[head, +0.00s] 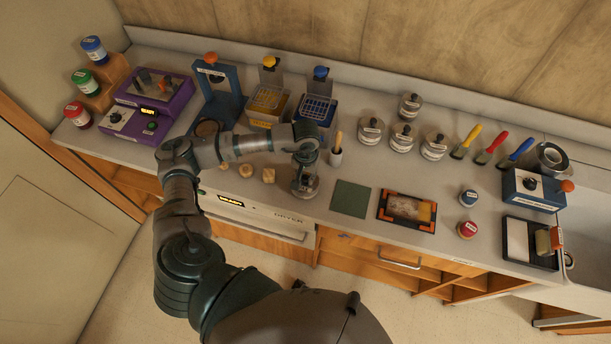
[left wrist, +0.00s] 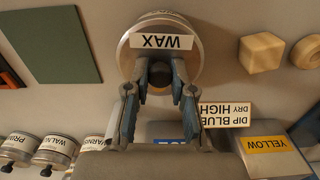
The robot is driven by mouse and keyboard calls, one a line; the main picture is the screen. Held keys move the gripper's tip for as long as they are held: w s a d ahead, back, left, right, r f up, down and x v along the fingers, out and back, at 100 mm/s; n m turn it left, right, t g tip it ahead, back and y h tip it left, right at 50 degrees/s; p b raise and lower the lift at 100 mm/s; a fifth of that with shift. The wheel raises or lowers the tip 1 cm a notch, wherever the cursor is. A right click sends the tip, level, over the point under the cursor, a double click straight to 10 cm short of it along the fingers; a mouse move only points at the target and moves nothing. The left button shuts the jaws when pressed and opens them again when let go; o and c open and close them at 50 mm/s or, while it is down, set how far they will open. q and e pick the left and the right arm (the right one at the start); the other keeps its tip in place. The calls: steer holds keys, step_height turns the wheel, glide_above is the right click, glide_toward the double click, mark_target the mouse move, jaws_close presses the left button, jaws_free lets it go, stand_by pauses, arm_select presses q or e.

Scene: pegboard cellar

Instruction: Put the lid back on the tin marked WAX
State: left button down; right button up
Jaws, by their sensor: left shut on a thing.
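The tin marked WAX (left wrist: 160,41) shows in the left wrist view with its label upside down. In the head view the tin (head: 305,190) stands near the front of the bench. My left gripper (head: 305,165) is right above it, pointing down. In the left wrist view my left gripper's fingers (left wrist: 160,88) are shut around the dark round knob (left wrist: 160,74) of the lid, in line with the tin. The fingers hide part of the lid, so I cannot tell whether it is seated or slightly above the rim. My right gripper is not in view.
Wooden blocks (head: 268,175) lie left of the tin. A green mat (head: 350,198) and a black-and-orange tray (head: 407,212) lie to the right. Several lidded tins (head: 402,138) stand farther back.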

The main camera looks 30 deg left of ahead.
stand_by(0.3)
arm_select(q)
steer(key=c, duration=0.9)
jaws_free()
steer(key=shift+o, duration=0.2)
steer(key=o, duration=0.4)
steer(key=shift+o, duration=0.2)
steer(key=shift+r, duration=0.1)
